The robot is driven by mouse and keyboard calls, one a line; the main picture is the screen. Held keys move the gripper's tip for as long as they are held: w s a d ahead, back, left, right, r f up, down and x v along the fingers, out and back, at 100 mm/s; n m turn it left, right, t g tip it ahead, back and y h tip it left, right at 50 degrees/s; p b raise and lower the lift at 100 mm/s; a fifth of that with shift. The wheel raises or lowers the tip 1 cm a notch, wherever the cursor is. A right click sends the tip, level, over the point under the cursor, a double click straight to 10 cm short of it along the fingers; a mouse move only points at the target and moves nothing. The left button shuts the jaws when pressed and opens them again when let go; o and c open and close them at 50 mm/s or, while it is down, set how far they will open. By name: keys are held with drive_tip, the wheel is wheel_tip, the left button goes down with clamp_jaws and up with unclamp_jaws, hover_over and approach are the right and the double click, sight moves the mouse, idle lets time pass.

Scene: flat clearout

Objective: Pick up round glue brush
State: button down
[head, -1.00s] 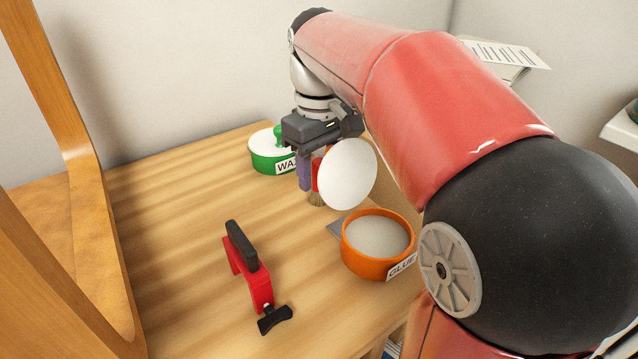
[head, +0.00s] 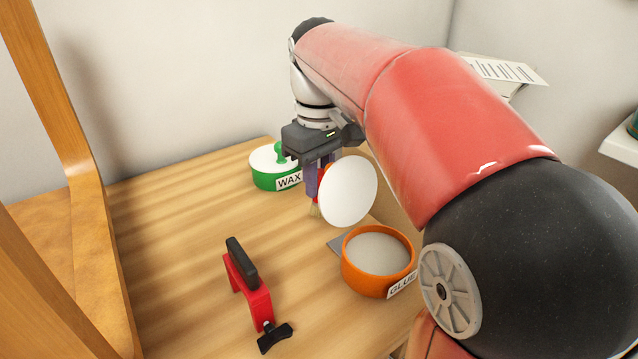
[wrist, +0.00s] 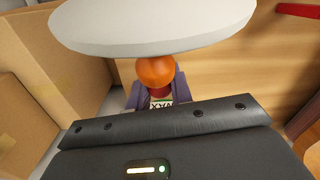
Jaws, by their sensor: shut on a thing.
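My gripper (head: 316,180), with purple fingers, is shut on a brush. The brush's pale bristles (head: 315,210) hang below the fingertips, and a bit of red shows beside them. In the wrist view, a white label (wrist: 162,104) between the fingers has upside-down letters that look like WAX. I cannot tell whether the held brush is the round glue brush. A white disc (head: 348,192) stands steeply tilted right beside the fingers and hides part of the brush. In the wrist view an orange ball (wrist: 157,71) shows between the disc (wrist: 150,35) and the fingers.
An open orange pot (head: 376,275) labelled GLUE stands at the right. A green pot (head: 272,180) labelled WAX, with a white lid, stands at the back. A red clamp (head: 254,295) lies in front. The wooden table's (head: 180,240) left part is clear.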

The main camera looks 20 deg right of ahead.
wheel_tip(320, 180, up, 2)
drive_tip(key=shift+r, duration=0.25)
drive_tip(key=s+a, duration=0.2)
drive_tip(key=a, duration=0.6)
drive_tip(key=s+a, duration=0.3)
drive_tip(key=a, duration=0.6)
drive_tip(key=shift+s+b, duration=0.25)
drive_tip(key=shift+b, duration=0.15)
drive_tip(key=shift+f, duration=0.1)
